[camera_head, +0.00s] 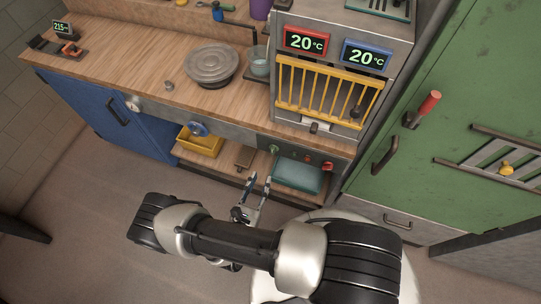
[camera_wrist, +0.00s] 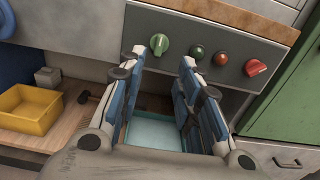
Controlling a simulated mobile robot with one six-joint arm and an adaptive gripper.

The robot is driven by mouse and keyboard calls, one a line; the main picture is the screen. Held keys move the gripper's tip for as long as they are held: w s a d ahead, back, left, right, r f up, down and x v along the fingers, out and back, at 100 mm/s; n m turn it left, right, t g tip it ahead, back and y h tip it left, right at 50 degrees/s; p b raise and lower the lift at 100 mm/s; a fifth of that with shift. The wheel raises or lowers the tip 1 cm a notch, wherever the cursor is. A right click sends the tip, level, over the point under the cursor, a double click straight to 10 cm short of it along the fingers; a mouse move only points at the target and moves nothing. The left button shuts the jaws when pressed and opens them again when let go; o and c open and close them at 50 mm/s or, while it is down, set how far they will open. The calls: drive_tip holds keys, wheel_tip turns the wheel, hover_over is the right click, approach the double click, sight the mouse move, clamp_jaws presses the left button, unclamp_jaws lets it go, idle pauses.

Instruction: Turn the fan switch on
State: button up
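A grey control panel (camera_wrist: 215,38) under the wooden counter edge carries a green knob (camera_wrist: 159,44), a small green button or lamp (camera_wrist: 197,52), a small red one (camera_wrist: 221,58) and a red knob (camera_wrist: 255,68). In the head view the green knob (camera_head: 274,149) is at the panel's left and the red knob (camera_head: 327,166) at its right. I cannot tell which is the fan switch; no label is readable. My gripper (camera_head: 259,181) is open and empty, below and in front of the panel. In the wrist view the green knob appears between my gripper's (camera_wrist: 161,62) fingertips, apart from them.
A teal bin (camera_head: 297,175) and a yellow tray (camera_head: 201,143) sit on the low shelf. A blue handwheel (camera_head: 197,129) is left of the panel. A kiln-like cabinet with yellow bars (camera_head: 325,92) stands above. A green cabinet (camera_head: 470,110) with a red-handled lever (camera_head: 428,104) is right.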

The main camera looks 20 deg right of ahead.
sight(272, 152)
drive_tip(key=b+x, duration=0.1)
drive_tip(key=x, duration=1)
drive_tip(key=shift+w, duration=0.15)
drive_tip(key=shift+c, duration=0.3)
clamp_jaws()
